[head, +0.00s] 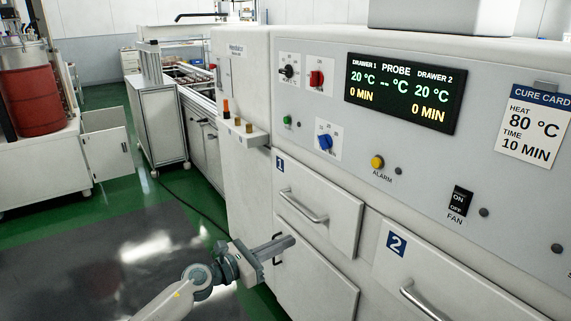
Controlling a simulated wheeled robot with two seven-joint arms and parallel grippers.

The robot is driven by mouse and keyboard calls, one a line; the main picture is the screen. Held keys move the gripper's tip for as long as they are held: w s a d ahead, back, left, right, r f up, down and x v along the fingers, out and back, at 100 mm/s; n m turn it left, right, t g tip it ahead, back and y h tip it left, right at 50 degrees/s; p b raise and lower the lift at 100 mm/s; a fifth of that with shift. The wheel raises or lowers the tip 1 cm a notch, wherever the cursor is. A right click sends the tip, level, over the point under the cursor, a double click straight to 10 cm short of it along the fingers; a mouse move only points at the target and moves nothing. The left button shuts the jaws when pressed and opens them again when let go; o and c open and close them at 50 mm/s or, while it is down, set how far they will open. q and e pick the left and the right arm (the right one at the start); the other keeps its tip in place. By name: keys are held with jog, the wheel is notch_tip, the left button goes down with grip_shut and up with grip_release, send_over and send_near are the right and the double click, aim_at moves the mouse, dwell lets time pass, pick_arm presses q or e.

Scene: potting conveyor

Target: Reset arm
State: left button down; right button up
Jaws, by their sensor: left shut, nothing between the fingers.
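My left arm comes in from the lower left. My left gripper (286,243) is shut and empty, its fingers pointing right in front of the white oven cabinet, below drawer 1 (335,225). The fingers overlap the cabinet front in the picture; I cannot tell whether they touch it. Drawer 1 has a bar handle (304,206) and looks closed. Drawer 2 (450,275) with its own handle (425,300) is at the lower right. My right gripper is not in view.
The control panel carries a display (405,90), a red knob (316,78), a blue knob (325,141), a fan switch (459,201) and a cure card (535,125). A red drum (32,100) stands on a white cabinet at the left. The green and grey floor (120,250) at the left is open.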

pick_arm(q)
jog(key=s+a+f+n+t+y+p, duration=0.1)
jog(key=s+a+f+n+y, duration=0.25)
jog(key=f+n, duration=0.6)
jog(key=s+a+f+n+t+y+p, duration=0.1)
jog(key=s+a+f+n+y, duration=0.3)
jog(key=f+n, duration=0.55)
jog(key=s+a+f+n+t+y+p, duration=0.1)
jog(key=s+a+f+n+y, duration=0.3)
jog(key=f+n, duration=0.55)
jog(key=s+a+f+n+g, duration=0.2)
jog(key=s+f+n, duration=0.3)
jog(key=s+f, duration=0.3)
jog(key=s+a+f+n+g+y+p, duration=0.1)
jog(key=s+f+n, duration=0.4)
jog(key=s, duration=0.9)
jog(key=s+a+f+n+g+y, duration=0.1)
jog(key=s+a+f+n+g, duration=0.3)
jog(key=s+f, duration=0.7)
jog(key=shift+s+n+g+p, duration=0.35)
jog(key=shift+s+n+g, duration=0.2)
jog(key=shift+n, duration=0.4)
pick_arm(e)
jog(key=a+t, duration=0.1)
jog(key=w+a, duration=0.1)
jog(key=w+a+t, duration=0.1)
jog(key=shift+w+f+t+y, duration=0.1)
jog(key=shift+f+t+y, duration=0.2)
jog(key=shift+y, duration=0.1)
